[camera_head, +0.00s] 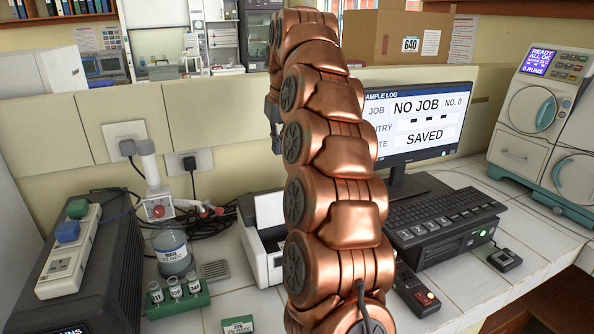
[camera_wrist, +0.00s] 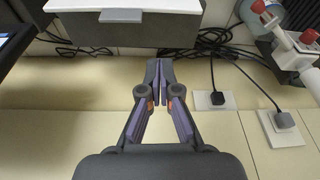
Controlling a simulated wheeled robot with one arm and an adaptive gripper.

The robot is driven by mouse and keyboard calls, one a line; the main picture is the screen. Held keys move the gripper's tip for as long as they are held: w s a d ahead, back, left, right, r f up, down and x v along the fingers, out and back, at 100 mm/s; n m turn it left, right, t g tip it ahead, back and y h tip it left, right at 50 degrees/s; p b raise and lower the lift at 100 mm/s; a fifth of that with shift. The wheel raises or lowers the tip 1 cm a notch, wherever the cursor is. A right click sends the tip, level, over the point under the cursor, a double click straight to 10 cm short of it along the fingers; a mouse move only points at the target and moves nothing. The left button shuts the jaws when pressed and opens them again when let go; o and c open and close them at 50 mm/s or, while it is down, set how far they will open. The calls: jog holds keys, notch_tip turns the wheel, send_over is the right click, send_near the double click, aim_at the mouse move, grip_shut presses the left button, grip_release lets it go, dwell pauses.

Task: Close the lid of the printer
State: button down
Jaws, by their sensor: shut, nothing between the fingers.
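The printer (camera_head: 262,262) is a white and dark unit on the tiled bench, in the middle of the head view. My copper arm hides its right part. Its front shows a dark opening, and a white and dark upper part stands up at the back; the lid appears raised. In the wrist view, a dark panel with a light grey tab (camera_wrist: 135,16), apparently the printer's lid, is at the top. My gripper (camera_wrist: 161,66) is shut and empty, just beyond the panel's edge on the wall side. I cannot tell whether it touches the panel. In the head view my arm mostly hides the gripper.
A monitor (camera_head: 415,122) and keyboard (camera_head: 440,210) stand right of my arm. Black cables (camera_wrist: 235,65) and wall plugs (camera_wrist: 217,98) are near the gripper. A bottle (camera_head: 173,252) and a green vial rack (camera_head: 180,300) stand left of the printer.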

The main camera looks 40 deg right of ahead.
jog(key=w+d+m, duration=0.1)
jog(key=d, duration=0.5)
notch_tip(320, 180, down, 9)
jog(key=s+p, duration=0.1)
jog(key=p, duration=0.2)
jog(key=shift+a+h, duration=0.2)
jog(key=shift+h, duration=0.1)
dwell(0.8)
jog(key=shift+r, duration=0.1)
jog(key=shift+s+a, duration=0.1)
dwell(0.4)
